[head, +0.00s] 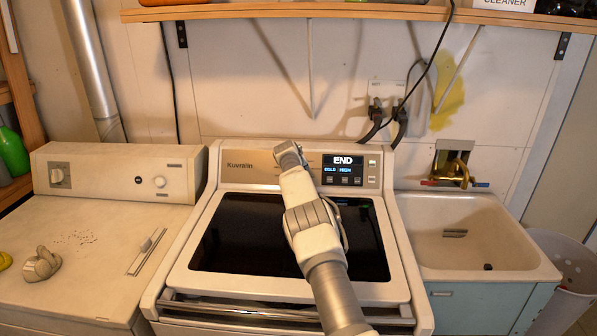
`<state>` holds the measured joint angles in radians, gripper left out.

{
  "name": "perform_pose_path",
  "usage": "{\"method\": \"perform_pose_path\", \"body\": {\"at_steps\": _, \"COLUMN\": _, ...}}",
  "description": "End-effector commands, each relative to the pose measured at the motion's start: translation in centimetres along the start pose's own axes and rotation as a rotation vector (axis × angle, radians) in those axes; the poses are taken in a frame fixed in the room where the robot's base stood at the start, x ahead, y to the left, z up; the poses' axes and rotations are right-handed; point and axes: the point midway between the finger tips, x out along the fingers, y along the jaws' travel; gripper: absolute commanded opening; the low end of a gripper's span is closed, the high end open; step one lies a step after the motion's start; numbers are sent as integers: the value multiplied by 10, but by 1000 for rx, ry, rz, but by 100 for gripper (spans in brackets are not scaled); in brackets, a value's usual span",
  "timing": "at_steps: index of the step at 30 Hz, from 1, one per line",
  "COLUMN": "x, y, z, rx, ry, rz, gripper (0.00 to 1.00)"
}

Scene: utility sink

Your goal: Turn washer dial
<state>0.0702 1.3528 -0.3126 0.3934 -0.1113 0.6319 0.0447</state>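The white washer (170,285) stands in the middle, with a dark glass lid and a tan control panel (238,172) marked "Kuvralin". Its display (343,170) reads "END" in white with smaller blue text below. My arm reaches up across the lid, and my gripper (287,150) is at the panel, just left of the display. No washer dial shows clearly; my gripper covers that part of the panel. The fingers are too small and hidden to tell whether they are open or shut, or whether they touch anything.
A white machine (90,245) at left has a square-backed knob (58,176) and a round knob (160,182); a crumpled cloth (41,265) lies on top. A sink (475,240) with a brass faucet (452,172) is at right. A wooden shelf (350,12) runs above.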

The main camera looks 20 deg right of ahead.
Motion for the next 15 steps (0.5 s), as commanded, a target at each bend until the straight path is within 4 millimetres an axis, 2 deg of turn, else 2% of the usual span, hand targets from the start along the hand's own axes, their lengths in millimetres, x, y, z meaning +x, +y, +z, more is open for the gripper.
{"method": "perform_pose_path", "body": {"at_steps": 15, "x": 1, "y": 0, "z": 1, "rx": -90, "ry": -2, "rz": 18, "gripper": 6}}
